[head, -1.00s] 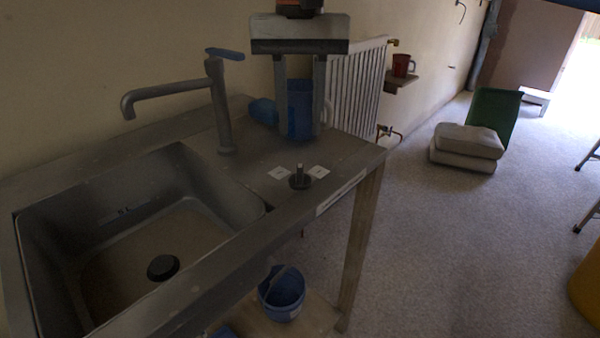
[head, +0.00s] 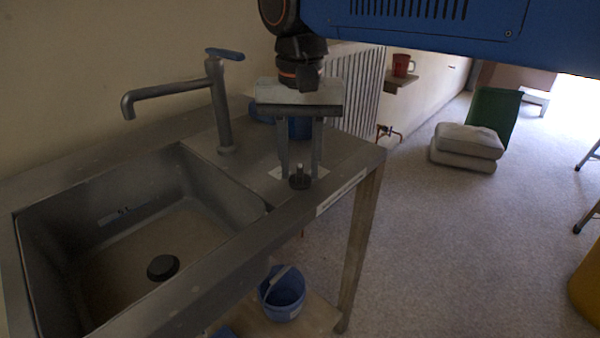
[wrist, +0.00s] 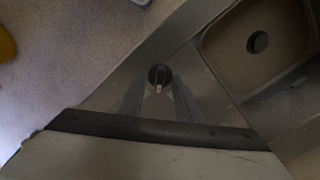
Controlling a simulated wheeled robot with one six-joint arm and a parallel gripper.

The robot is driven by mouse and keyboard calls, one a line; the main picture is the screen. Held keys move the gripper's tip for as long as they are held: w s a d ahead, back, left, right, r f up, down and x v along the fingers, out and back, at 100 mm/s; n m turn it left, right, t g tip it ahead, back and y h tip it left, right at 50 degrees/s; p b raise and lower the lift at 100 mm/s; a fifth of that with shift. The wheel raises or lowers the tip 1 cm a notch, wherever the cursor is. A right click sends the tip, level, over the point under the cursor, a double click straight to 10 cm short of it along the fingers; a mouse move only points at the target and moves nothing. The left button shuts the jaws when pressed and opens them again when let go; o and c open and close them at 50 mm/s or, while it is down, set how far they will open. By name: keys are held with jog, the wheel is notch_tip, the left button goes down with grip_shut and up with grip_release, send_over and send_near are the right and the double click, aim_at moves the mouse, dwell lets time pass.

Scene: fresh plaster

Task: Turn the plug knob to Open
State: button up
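The plug knob (head: 300,178) is a small dark round knob with an upright grip, on the steel counter right of the sink. It also shows in the wrist view (wrist: 159,75), just beyond and between my fingertips, with a pale mark on its grip. My gripper (head: 300,173) points down over it, fingers apart, one on each side. It is open; I cannot tell whether either finger touches the knob. The white labels beside the knob are mostly hidden by the fingers, and their words are unreadable. The black plug (head: 163,267) sits in the basin floor.
The sink basin (head: 120,215) and a tall tap (head: 220,105) with a blue lever are left of my gripper. A blue jug (head: 300,128) stands behind it, partly hidden. A blue bucket (head: 283,295) is on the shelf below.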

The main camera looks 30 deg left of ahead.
grip_shut()
jog(key=n, duration=0.8)
dwell(0.5)
jog(key=shift+n, duration=1.2)
